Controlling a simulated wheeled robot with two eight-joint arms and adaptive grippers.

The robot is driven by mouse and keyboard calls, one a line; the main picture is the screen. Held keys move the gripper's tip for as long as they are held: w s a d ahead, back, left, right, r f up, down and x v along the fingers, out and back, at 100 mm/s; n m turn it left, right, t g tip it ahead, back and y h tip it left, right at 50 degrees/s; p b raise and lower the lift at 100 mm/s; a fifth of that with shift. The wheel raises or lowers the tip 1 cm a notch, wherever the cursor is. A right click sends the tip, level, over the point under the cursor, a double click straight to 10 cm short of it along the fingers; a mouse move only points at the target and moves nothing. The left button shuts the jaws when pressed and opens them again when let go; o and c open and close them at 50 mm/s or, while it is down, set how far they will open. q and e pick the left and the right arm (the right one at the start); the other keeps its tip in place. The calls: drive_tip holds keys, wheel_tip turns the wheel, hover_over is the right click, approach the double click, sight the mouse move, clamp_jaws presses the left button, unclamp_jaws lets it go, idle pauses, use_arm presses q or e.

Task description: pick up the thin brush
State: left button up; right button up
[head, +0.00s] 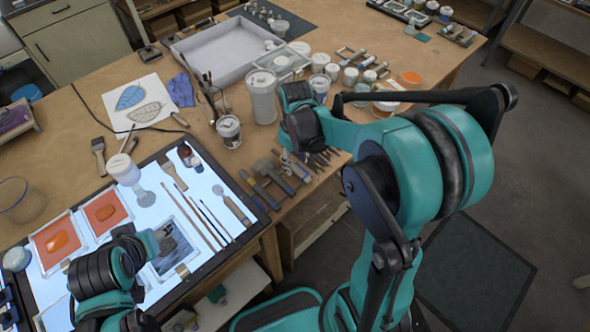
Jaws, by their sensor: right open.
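Several slim brushes lie side by side on the lit panel (246,213) at the left of the table. A thin brush (206,222) is among them, with similar ones close beside it; I cannot tell which one is meant. My right gripper (296,112) is open over the table, beyond and to the right of these brushes, near the white pots. Its fingertips are hard to make out. It is apart from the brushes. My left arm comes in at the lower left over the panel; its fingers do not show.
Flat tools (275,177) lie at the table's front edge beside the panel. A large white pot (262,97), a paint-stained cup (229,131) and a brush holder (208,97) stand behind. Orange glass tiles (57,241) lie at the left. A grey tray (222,48) is at the back.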

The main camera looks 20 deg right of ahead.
wheel_tip(320, 180, down, 2)
drive_tip(key=shift+w+f, duration=0.1)
drive_tip(key=shift+f, duration=0.15)
clamp_jaws()
drive_tip(key=r, duration=0.1)
drive_tip(key=r+p, duration=0.1)
drive_tip(key=r, duration=0.3)
drive_tip(key=shift+s+d, duration=0.1)
drive_tip(key=shift+s, duration=0.15)
drive_tip(key=s+d+r+p, duration=0.3)
drive_tip(key=s+r, duration=0.3)
drive_tip(key=s, duration=0.4)
drive_tip(key=shift+s+d, duration=0.2)
drive_tip(key=shift+s, duration=0.15)
